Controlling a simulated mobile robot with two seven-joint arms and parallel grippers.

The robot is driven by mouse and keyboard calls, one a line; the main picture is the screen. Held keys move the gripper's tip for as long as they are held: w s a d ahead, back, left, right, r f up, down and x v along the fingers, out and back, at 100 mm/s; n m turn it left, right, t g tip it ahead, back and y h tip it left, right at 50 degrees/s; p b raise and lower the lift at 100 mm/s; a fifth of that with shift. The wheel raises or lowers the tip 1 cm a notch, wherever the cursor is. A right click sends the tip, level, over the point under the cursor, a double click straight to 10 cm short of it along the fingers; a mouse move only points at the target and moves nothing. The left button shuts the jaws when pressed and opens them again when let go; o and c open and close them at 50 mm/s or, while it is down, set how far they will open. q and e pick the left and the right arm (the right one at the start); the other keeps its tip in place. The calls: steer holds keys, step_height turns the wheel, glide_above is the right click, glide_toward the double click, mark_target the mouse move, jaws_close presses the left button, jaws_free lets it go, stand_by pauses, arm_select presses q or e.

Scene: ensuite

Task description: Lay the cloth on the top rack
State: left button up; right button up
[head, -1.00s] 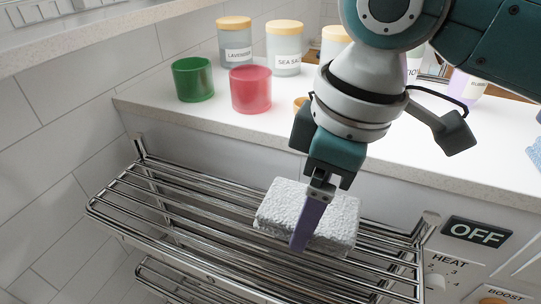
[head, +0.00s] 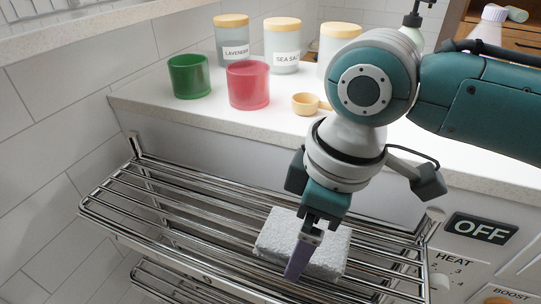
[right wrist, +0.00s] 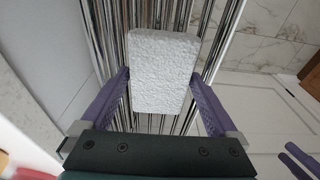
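The cloth, a white, rough-textured folded block (head: 322,248), is at the top rack (head: 180,204), over its right half. In the right wrist view the cloth (right wrist: 162,72) sits between the two purple fingers of my right gripper (right wrist: 162,78), one along each long side. In the head view my right gripper (head: 298,262) points down, with one finger in front of the cloth. Whether the cloth's underside touches the bars is hidden. Purple fingers, likely of my left gripper (right wrist: 298,161), show at the lower right of the right wrist view; their opening is unclear.
Above and behind the rack is a counter with a green cup (head: 189,77), a red cup (head: 248,86), several lidded jars and a small wooden scoop (head: 306,103). A heater panel reading OFF (head: 480,229) is right of the rack. The rack's left half is bare.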

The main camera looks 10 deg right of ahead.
steer(key=shift+o, duration=0.2)
steer(key=shift+r, duration=0.1)
steer(key=shift+r, duration=0.25)
step_height(320, 180, up, 12)
steer(key=d+p, duration=0.1)
steer(key=p, duration=0.3)
steer(key=s+a+f+m+t+y, duration=0.25)
steer(key=s+f+m, duration=0.2)
steer(key=s, duration=0.35)
steer(key=s+d+f+m+h, duration=0.1)
steer(key=s+d+m+h, duration=0.2)
steer(key=s+d, duration=0.5)
steer(key=shift+s+d+f+m+h, duration=0.15)
steer(key=shift+d+f+m+h, duration=0.25)
steer(key=shift+d+m, duration=0.45)
